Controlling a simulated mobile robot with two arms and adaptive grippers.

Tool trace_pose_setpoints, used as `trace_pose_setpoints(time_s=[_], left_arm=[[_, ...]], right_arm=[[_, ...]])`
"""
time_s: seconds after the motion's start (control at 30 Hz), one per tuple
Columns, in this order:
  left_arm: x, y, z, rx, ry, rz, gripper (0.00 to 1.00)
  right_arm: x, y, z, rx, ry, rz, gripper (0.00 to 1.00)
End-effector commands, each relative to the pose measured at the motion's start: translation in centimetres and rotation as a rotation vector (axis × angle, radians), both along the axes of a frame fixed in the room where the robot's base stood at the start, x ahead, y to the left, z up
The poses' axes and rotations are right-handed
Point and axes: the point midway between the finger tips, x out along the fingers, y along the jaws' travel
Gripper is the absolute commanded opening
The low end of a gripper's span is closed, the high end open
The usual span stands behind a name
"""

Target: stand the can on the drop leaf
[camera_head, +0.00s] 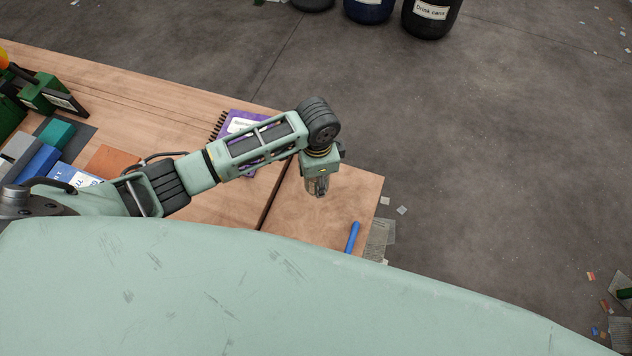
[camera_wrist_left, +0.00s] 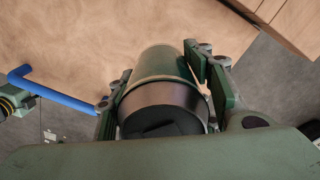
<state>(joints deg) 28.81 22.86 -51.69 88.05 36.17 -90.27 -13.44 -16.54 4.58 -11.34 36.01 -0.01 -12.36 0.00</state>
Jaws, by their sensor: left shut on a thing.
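The can (camera_wrist_left: 165,65) shows in the left wrist view as a green cylinder with a dark end towards the camera, between the fingers. My left gripper (camera_head: 318,188) is shut on it and points down over the drop leaf (camera_head: 345,195). In the head view the gripper mostly hides the can. The drop leaf is the wooden panel right of the dark gap, level with the table; it also shows in the left wrist view (camera_wrist_left: 80,40). I cannot tell whether the can touches the leaf.
A blue rod-like handle (camera_head: 352,237) is at the leaf's near right edge. A purple spiral notebook (camera_head: 238,124) lies on the table (camera_head: 150,85) behind my left arm. Green and blue blocks crowd the table's left end. Labelled bins (camera_head: 430,18) stand on the floor beyond.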

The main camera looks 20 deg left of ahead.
Motion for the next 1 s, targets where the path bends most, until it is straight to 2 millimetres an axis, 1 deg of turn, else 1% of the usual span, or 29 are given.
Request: trace_pose_setpoints(time_s=[0.13,0.3,0.4,0.77,0.8,1.0], left_arm=[[0.4,0.4,-0.9,0.0,0.001,0.001,0.35],[0.3,0.4,-3.4,0.001,0.003,0.002,0.35],[0.3,0.4,-4.2,0.0,0.0,0.001,0.35],[0.3,0.4,-4.6,-0.001,-0.001,0.001,0.35],[0.4,0.4,-4.6,0.0,-0.001,0.001,0.48],[0.3,0.4,-4.6,-0.001,-0.001,0.001,0.65]], right_arm=[[-0.8,0.5,0.1,0.005,0.014,-0.002,0.4],[-1.9,0.5,0.5,0.004,0.029,-0.002,0.4],[-2.2,0.5,0.6,0.003,0.033,-0.001,0.4],[-1.7,-0.2,0.4,-0.003,0.027,0.003,0.4],[-1.7,-0.2,0.4,-0.004,0.026,0.003,0.4],[-1.6,-0.2,0.5,-0.004,0.025,0.003,0.4]])
